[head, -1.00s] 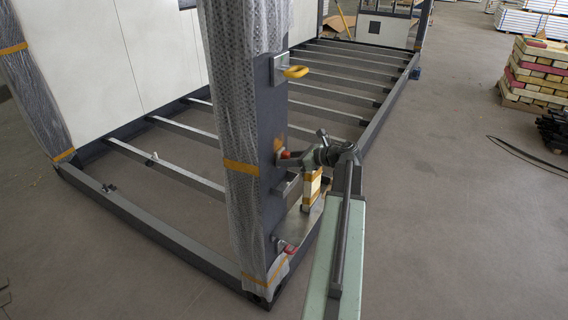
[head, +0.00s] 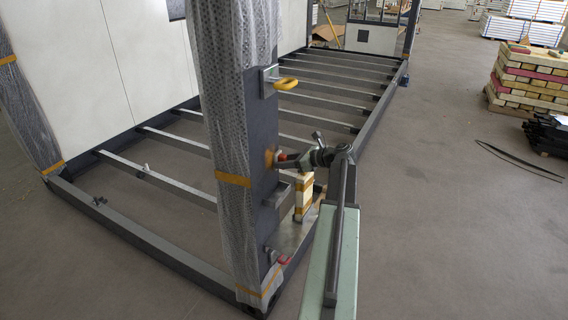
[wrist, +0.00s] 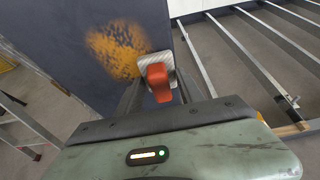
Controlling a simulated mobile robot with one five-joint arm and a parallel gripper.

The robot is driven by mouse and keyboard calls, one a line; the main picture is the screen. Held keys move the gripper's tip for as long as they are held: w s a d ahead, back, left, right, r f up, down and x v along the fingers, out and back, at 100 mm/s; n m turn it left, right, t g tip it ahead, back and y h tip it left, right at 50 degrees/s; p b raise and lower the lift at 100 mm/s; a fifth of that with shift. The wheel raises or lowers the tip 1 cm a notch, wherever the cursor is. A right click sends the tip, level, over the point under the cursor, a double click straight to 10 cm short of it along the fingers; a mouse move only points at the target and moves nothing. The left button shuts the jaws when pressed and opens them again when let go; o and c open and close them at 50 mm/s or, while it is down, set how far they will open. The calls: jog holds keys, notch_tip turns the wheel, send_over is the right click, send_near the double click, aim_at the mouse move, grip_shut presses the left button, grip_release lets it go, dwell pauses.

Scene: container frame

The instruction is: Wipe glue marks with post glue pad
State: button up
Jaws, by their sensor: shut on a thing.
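The dark post (head: 262,120) stands upright, partly wrapped in clear plastic. An orange-yellow glue mark (wrist: 117,48) is smeared on its dark face; in the head view the mark (head: 269,158) shows just left of my gripper. The glue pad (wrist: 156,70) has a red-orange handle and a pale, ridged plate. My gripper (head: 287,156) is shut on the handle; in the wrist view the gripper (wrist: 160,90) shows below the pad. The plate is at the post face, beside the mark's lower right edge. I cannot tell whether it touches.
A yellow-handled tool (head: 286,83) rests on a bracket higher on the post. A red-handled item (head: 284,259) sits on a low bracket. Steel floor beams (head: 325,88) run behind the post. Stacked timber (head: 530,75) stands far right. The concrete floor on the right is mostly clear.

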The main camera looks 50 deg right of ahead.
aim_at(264, 171)
jog(key=shift+r, duration=0.55)
jog(key=shift+s+a+f, duration=0.1)
jog(key=shift+a+f, duration=0.05)
jog(key=shift+a, duration=0.2)
jog(key=shift+s+a, duration=0.2)
jog(key=shift+a, duration=0.65)
jog(key=shift+s+a, duration=0.2)
jog(key=shift+a, duration=0.65)
jog(key=shift+a, duration=0.1)
jog(key=shift+s+a, duration=0.2)
jog(key=shift+a, duration=0.75)
jog(key=shift+s+a, duration=0.2)
jog(key=shift+a, duration=0.75)
jog(key=shift+d+r+p, duration=0.1)
jog(key=shift+r+p, duration=0.9)
jog(key=shift+d+f, duration=0.1)
jog(key=shift+w+d, duration=0.2)
jog(key=shift+d, duration=0.75)
jog(key=shift+w+d, duration=0.15)
jog(key=shift+d, duration=0.8)
